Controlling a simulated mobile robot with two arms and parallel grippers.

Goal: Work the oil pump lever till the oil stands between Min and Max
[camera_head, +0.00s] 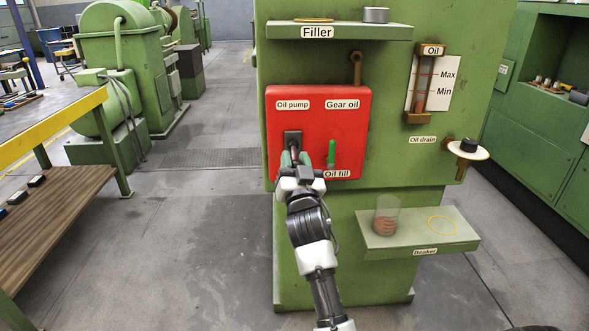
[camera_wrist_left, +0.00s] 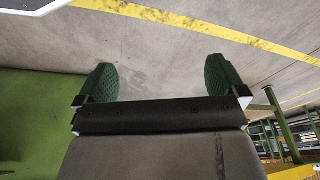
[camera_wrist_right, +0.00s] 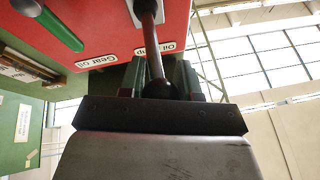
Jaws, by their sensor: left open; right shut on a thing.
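The oil pump lever shows in the right wrist view as a dark reddish rod (camera_wrist_right: 152,45) with a ball knob (camera_wrist_right: 159,88). My right gripper (camera_head: 291,159) is shut on this knob, in front of the red panel (camera_head: 349,122). Its fingers show on both sides of the knob in the right wrist view (camera_wrist_right: 158,80). My left gripper (camera_wrist_left: 161,85) is open and empty above the floor.
A green Oil fill handle (camera_head: 331,152) is close to the right of my right gripper. A beaker (camera_head: 387,215) with brownish contents stands on the low shelf (camera_head: 450,236). The Oil drain valve (camera_head: 467,149) juts out at right. A workbench (camera_head: 60,115) is at left.

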